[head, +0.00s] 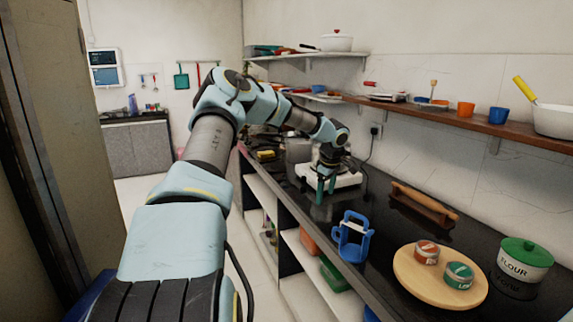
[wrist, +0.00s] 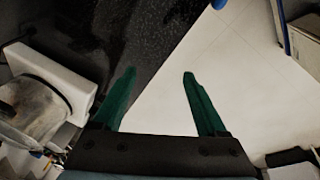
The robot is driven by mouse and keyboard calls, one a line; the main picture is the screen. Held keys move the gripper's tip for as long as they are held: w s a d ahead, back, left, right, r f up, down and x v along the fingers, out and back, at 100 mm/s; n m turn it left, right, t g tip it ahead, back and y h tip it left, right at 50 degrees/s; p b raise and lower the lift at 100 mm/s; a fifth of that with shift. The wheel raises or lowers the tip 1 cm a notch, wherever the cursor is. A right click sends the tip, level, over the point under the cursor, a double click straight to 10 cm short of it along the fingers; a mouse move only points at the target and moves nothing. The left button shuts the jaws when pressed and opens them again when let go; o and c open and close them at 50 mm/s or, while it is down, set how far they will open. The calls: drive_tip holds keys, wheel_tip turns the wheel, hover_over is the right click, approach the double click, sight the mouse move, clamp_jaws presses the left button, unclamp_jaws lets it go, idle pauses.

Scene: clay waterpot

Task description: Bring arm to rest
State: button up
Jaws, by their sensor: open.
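My arm reaches forward from the lower left of the head view and bends down over the black counter (head: 384,232). My gripper (head: 326,188) points down at its end, near the counter's front edge and in front of a white appliance (head: 347,181). In the wrist view the two green fingers of my gripper (wrist: 159,76) stand apart with nothing between them. Below them are the dark speckled counter top (wrist: 150,35) and the pale floor (wrist: 240,75) beyond its edge. I cannot see a clay waterpot for certain in either view.
A blue holder (head: 353,238), a wooden rack (head: 424,205), a round board (head: 412,280) with two small tins and a flour canister (head: 523,262) stand on the counter to the right. A wooden wall shelf (head: 470,121) runs above. The floor left of the counter looks clear.

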wheel_tip(320, 180, up, 6)
drive_tip(key=w+m+t, duration=0.2)
drive_tip(key=m+t, duration=0.1)
drive_tip(key=t, duration=0.2)
drive_tip(key=s+a+r+m+t+h, duration=0.1)
drive_tip(key=s+r+m+h, duration=0.25)
drive_tip(key=s+m, duration=0.2)
drive_tip(key=s+a+g+y, duration=0.1)
drive_tip(key=s+a+g, duration=0.1)
drive_tip(key=s+a, duration=0.4)
drive_tip(key=s+a+f+m+g+y, duration=0.1)
drive_tip(key=s+a+g, duration=0.2)
drive_tip(key=s+a, duration=0.4)
drive_tip(key=s+a+m+g+y, duration=0.1)
drive_tip(key=s+a, duration=0.5)
drive_tip(key=s, duration=1.2)
drive_tip(key=shift+a+f+g, duration=0.25)
drive_tip(key=shift+g, duration=0.45)
drive_tip(key=shift+m, duration=0.25)
